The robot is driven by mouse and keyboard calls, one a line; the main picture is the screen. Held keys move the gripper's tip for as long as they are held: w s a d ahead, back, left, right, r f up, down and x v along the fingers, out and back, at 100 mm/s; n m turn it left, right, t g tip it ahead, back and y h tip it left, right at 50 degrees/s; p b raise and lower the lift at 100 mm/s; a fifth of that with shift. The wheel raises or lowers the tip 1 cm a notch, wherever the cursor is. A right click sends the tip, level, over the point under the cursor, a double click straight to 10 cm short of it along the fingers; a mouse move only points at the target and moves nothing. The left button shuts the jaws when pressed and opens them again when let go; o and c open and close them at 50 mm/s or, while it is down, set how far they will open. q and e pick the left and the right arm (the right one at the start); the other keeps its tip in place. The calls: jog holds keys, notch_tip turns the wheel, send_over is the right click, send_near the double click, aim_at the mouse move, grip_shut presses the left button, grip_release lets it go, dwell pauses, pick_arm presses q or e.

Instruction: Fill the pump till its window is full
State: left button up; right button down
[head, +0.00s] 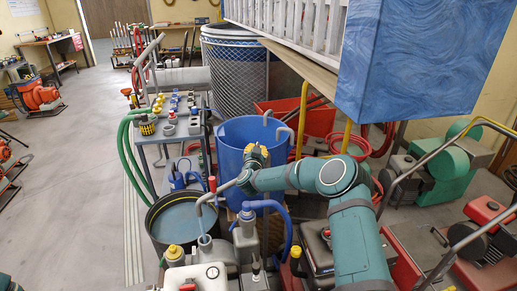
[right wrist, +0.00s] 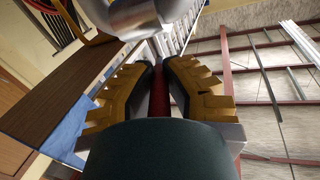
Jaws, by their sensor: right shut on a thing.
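My right gripper (head: 254,158) has yellow fingers and is beside the blue barrel, above the machines at the front. In the right wrist view its fingers (right wrist: 158,92) are closed around a dark red bar-like part (right wrist: 158,98). A white unit with a dial (head: 211,272), perhaps the pump, stands at the bottom. Its window and fill level cannot be made out. My left gripper is not in view.
A black tub of bluish water (head: 178,222) stands left of the tube. Behind are a blue barrel (head: 240,137) and a grey cart (head: 174,135) with small fittings. A blue hose (head: 286,222) loops close by. A blue tank (head: 420,60) overhangs at upper right. The left floor is open.

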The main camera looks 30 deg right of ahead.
jog(key=shift+w+a+r+m+g+h, duration=0.1)
jog(key=shift+w+a+m+g+h, duration=0.15)
jog(key=shift+m+g+h, duration=0.7)
jog(key=shift+w+a+r+m+g+h, duration=0.1)
jog(key=shift+w+a+m+g+h, duration=0.15)
jog(key=shift+m+g+h, duration=0.65)
jog(key=shift+w+a+m+g+h, duration=0.2)
jog(key=shift+w+m+g+h, duration=0.05)
jog(key=shift+m+g+h, duration=0.65)
jog(key=shift+g+h+b, duration=0.25)
jog(key=shift+g+b, duration=0.05)
jog(key=shift+g, duration=0.05)
jog(key=c, duration=0.9)
grip_release()
jog(key=shift+c, duration=0.2)
jog(key=shift+f, duration=0.1)
jog(key=v, duration=1.2)
